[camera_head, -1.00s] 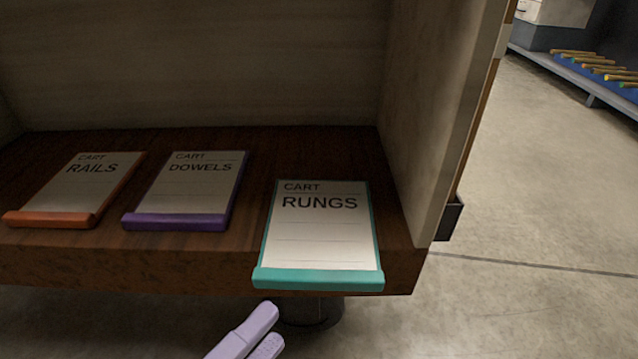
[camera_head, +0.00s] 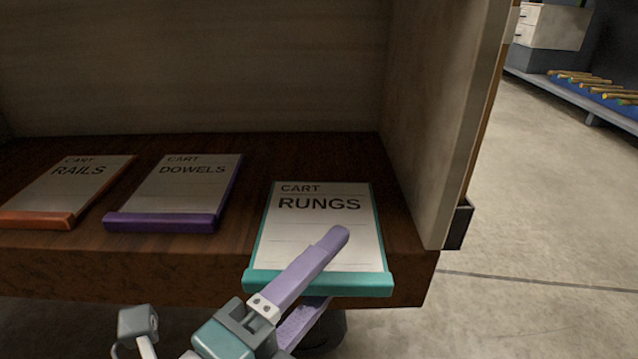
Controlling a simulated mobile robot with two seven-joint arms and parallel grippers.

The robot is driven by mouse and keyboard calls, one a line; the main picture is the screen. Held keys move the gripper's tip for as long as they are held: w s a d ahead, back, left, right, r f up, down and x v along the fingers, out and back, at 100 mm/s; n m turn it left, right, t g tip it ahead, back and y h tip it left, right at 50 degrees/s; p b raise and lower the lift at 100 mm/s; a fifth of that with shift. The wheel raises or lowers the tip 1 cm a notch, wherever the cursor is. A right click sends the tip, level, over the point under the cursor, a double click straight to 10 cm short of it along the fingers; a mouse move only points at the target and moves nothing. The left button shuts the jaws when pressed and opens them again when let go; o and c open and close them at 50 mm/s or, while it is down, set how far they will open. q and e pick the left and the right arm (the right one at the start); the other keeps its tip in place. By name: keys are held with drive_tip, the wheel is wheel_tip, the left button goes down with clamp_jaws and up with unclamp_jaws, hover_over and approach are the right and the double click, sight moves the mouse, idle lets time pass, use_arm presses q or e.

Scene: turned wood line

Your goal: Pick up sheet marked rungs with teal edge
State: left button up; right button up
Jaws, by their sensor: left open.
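The sheet marked RUNGS (camera_head: 330,218) lies on the dark wood shelf, with a teal edge strip (camera_head: 360,284) that juts over the shelf's front edge. My left gripper (camera_head: 328,270) is open, with two lilac fingers reaching in from below. One finger lies over the sheet in the picture and covers part of its lower middle and teal strip. The other finger shows lower, under the level of the strip. I cannot tell whether either finger touches the sheet. My right gripper is not in view.
To the left on the shelf (camera_head: 140,265) lie the DOWELS sheet (camera_head: 185,188) with a purple edge and the RAILS sheet (camera_head: 70,188) with an orange edge. An upright side panel (camera_head: 440,120) stands close right of the RUNGS sheet. Open floor (camera_head: 550,220) lies further right.

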use_arm(q)
drive_tip(key=shift+s+a, duration=0.1)
drive_tip(key=shift+c, duration=1.3)
clamp_jaws()
